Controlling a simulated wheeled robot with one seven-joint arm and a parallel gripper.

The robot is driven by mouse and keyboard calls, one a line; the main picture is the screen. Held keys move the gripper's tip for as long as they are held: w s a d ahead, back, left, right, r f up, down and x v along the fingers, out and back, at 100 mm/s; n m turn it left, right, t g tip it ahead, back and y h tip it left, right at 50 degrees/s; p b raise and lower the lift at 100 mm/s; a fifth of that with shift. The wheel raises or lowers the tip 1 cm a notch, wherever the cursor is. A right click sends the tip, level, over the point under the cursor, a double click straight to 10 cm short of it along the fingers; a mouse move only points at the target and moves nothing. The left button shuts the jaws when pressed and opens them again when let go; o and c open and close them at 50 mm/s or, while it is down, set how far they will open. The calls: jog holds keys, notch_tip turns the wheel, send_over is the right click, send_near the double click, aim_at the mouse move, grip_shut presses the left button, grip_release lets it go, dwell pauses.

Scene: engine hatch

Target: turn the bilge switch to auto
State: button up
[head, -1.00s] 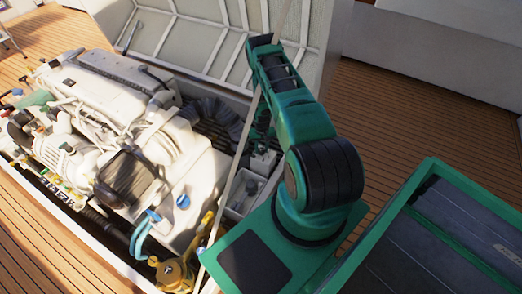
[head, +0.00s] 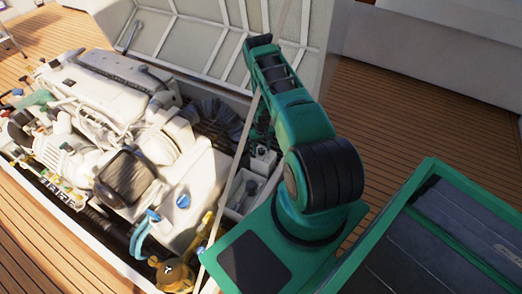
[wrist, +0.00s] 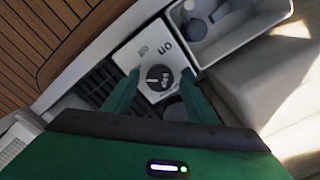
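The bilge switch is a dark round knob (wrist: 158,77) with a light mark, on a pale panel (wrist: 150,45). Dark lettering stands around the knob; "ON" appears turned over above it, and the other labels are too small to read. I cannot tell which label the knob points to. My gripper (wrist: 158,82) is open, with one green finger on each side of the knob and gaps between. Whether the tips are level with the knob is unclear. In the head view, the pale switch box (head: 263,161) sits below my arm's end, its knob not clearly visible.
A white open tray (wrist: 238,25) with round dark items lies beside the panel. A dark slatted grille (wrist: 95,88) is on the other side. The white engine (head: 110,100) fills the hatch to the left, and the raised hatch lid (head: 215,35) stands behind.

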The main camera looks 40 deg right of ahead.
jog(key=shift+s, duration=0.1)
notch_tip(320, 180, up, 11)
jog(key=shift+f, duration=0.15)
dwell(0.5)
dwell(0.4)
notch_tip(320, 180, up, 22)
send_over(261, 149)
jog(key=s+a+r+h, duration=0.1)
jog(key=s+a+r, duration=0.15)
jog(key=r, duration=0.55)
jog(key=s+a+r, duration=0.2)
jog(key=s+r, duration=0.1)
jog(key=r, duration=0.5)
jog(key=s+a+r+m, duration=0.1)
jog(key=s+a+r, duration=0.2)
jog(key=s+r, duration=0.3)
jog(key=s+a+r, duration=0.4)
jog(key=s+r, duration=0.2)
jog(key=s+a+r, duration=0.2)
jog(key=s+a, duration=0.2)
jog(key=s, duration=0.4)
jog(key=s+a+r+y, duration=0.1)
jog(key=s+a+r, duration=0.2)
jog(key=s, duration=0.5)
jog(key=shift+a+r, duration=0.2)
jog(key=shift+a, duration=0.3)
